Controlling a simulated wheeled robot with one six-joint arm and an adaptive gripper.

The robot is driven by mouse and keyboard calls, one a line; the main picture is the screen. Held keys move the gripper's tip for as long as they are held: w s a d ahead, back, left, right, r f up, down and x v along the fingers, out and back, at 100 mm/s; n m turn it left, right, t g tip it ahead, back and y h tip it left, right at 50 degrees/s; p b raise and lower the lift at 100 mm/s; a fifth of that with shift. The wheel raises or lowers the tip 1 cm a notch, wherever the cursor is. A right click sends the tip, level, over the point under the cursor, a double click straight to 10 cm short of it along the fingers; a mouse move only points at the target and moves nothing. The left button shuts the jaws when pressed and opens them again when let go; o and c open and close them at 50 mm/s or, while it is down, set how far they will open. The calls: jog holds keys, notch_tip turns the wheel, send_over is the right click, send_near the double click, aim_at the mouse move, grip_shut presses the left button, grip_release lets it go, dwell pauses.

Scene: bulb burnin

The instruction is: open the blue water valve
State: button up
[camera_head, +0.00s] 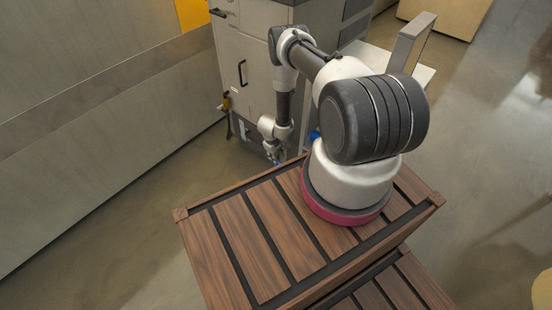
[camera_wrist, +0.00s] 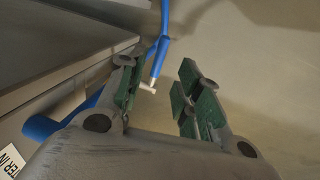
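A blue pipe-like part (camera_wrist: 160,52) hangs from the top in the wrist view and ends in a bare metal piece with a small pale crossbar (camera_wrist: 147,88); I cannot tell which portion is the valve's handle. My gripper (camera_wrist: 158,98) is open, with green-padded fingers apart. The crossbar shows between the fingers, close to the left one; I cannot tell whether they touch. A thicker blue pipe (camera_wrist: 42,127) runs behind the left finger. In the head view my gripper (camera_head: 274,154) is low beside the cabinet, with little blue visible there.
A grey cabinet (camera_head: 255,65) with handles stands behind my arm. A white label (camera_wrist: 10,160) reading "TER IN" is at the wrist view's lower left. A wooden slatted surface (camera_head: 255,240) lies under my arm's base. Open floor (camera_head: 130,235) lies left, beside a long wall (camera_head: 80,160).

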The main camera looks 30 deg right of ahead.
jog(key=f, duration=0.3)
jog(key=d+f, duration=0.1)
jog(key=f, duration=0.1)
jog(key=shift+w+f, duration=0.15)
jog(key=shift+w, duration=0.05)
grip_shut()
